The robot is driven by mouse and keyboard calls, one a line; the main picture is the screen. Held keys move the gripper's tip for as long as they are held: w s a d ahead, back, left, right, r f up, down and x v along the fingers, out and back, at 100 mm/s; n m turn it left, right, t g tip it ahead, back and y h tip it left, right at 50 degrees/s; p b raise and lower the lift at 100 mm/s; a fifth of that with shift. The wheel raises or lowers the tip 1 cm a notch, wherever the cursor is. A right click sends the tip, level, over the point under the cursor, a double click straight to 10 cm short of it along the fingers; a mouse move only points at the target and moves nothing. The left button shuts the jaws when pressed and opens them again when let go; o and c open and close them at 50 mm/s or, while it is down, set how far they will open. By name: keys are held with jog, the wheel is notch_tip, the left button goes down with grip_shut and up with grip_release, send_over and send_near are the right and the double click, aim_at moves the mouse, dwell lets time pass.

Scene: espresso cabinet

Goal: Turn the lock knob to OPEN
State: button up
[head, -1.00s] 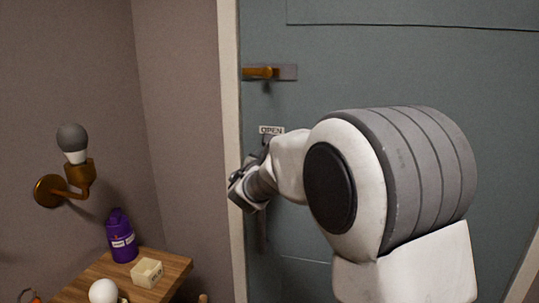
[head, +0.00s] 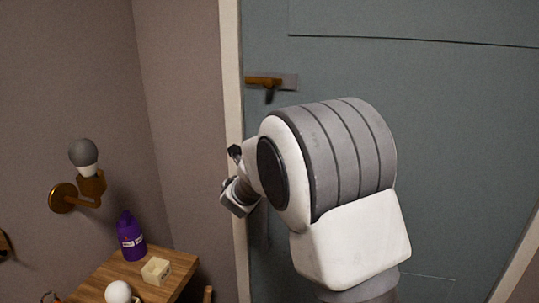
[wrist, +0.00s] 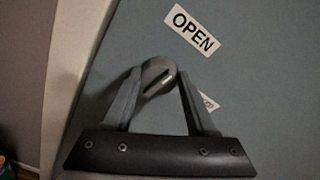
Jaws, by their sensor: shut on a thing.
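The lock knob (wrist: 158,72) is a round grey knob on the blue-grey door. In the wrist view it sits between the fingertips of my gripper (wrist: 160,79), which is shut on it. A dark slot with a pale mark slants across the knob toward the upper right, somewhat flatter than the line to the OPEN label. The OPEN label (wrist: 194,30) is above and right of the knob. A second white label (wrist: 208,102) is partly behind the right finger, and its text is unreadable. In the head view my arm hides the knob and the labels.
A brass door lever (head: 264,81) is above my arm. At left are a brass wall lamp (head: 89,186) and a wooden table (head: 184,266) with a purple bottle (head: 131,236), a cream block (head: 156,271) and a white bulb (head: 118,291). The door frame (head: 232,70) runs close by my gripper.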

jog(key=shift+r+n+p, duration=0.1)
jog(key=shift+n+p, duration=0.4)
jog(key=shift+n, duration=0.1)
jog(key=o, duration=1.4)
jog(key=v, duration=1.7)
jog(key=shift+s+a, duration=0.15)
jog(key=shift+a, duration=0.1)
